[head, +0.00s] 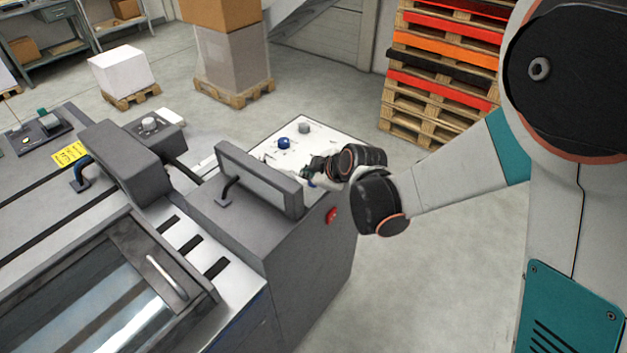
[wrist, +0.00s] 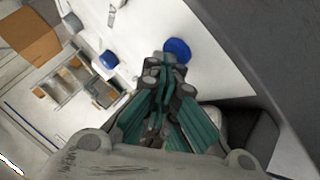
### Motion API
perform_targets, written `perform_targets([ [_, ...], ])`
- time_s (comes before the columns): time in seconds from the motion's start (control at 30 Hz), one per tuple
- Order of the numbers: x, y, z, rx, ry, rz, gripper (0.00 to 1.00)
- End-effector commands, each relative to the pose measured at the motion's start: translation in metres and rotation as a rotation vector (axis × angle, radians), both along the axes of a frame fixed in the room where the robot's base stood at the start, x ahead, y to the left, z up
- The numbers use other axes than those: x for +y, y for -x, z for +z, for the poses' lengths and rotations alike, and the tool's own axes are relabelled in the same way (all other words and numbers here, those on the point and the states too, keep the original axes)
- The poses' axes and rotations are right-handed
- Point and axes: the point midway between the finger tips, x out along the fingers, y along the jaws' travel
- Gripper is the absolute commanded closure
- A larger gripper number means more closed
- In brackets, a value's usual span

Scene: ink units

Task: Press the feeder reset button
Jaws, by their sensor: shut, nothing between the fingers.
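My gripper (head: 314,168) is over the white panel (head: 262,148) at the end of the grey machine, with its fingers pointing down towards it. In the wrist view the teal fingers (wrist: 163,75) are together and hold nothing. A round blue button (wrist: 177,47) shows right by the fingertips; I cannot tell whether they touch it. A second blue button or knob (wrist: 109,60) lies farther left on the panel, and it also shows in the head view (head: 284,143). I see no readable label marking the feeder reset button.
A grey knob (head: 304,128) stands on the panel. A raised grey guard with a handle (head: 258,178) stands close beside my gripper. A red button (head: 331,215) is on the machine's side.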

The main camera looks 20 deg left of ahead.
Motion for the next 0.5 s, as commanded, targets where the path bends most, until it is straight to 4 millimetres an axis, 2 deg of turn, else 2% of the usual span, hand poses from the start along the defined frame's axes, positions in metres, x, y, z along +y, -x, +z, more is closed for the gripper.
perform_targets([
  [0.33, 0.0, 0.0, 0.016, 0.0, 0.0, 0.0, 1.0],
  [0.5, 0.0, 0.0, 0.017, 0.0, 0.0, 0.0, 1.0],
])
